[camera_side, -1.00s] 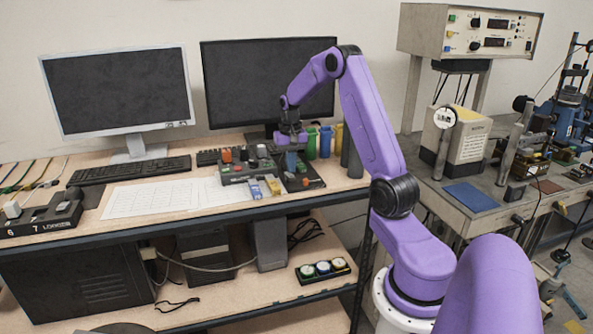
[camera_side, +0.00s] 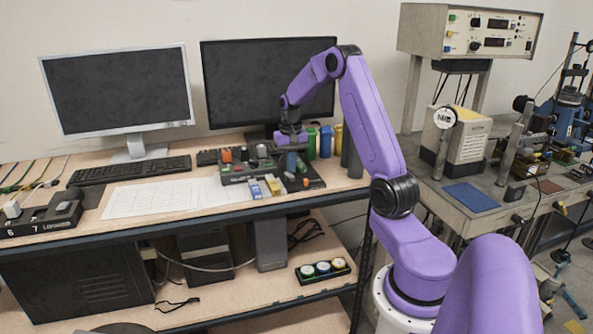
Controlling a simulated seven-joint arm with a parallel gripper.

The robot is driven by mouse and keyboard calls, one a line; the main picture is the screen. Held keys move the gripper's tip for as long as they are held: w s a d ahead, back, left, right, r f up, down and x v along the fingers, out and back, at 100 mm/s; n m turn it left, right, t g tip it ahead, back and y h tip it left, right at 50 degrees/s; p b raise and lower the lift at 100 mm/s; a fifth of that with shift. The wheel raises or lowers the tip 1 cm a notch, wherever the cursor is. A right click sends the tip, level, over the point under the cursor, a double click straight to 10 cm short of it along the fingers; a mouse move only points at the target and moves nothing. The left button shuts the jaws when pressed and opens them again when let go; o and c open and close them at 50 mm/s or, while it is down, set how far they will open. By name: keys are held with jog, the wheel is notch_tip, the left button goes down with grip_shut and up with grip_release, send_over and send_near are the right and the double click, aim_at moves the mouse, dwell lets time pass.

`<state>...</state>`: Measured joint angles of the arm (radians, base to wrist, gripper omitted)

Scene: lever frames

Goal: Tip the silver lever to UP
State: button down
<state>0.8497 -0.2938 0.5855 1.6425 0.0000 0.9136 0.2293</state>
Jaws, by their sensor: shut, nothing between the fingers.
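My gripper (camera_side: 291,164) is at the end of the purple arm and points down over the right part of the dark control panel (camera_side: 238,176) on the desk. Its fingers are shut and hold nothing. The silver lever cannot be made out with certainty. The small parts under the fingers are too small to tell apart, and my gripper hides some of them. Whether the fingers touch a lever cannot be told. An orange-red knob (camera_side: 226,156) stands on the panel to the left of my gripper.
Blue (camera_side: 325,142), green and yellow cylinders stand behind and right of my gripper. Two monitors (camera_side: 118,90) and a keyboard (camera_side: 130,170) are at the back and left. Small yellow and blue blocks (camera_side: 264,188) are at the panel's front. White paper (camera_side: 150,197) covers the desk at left.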

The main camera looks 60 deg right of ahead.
jog(key=shift+f, duration=1.1)
dwell(0.7)
jog(key=shift+r, duration=3.55)
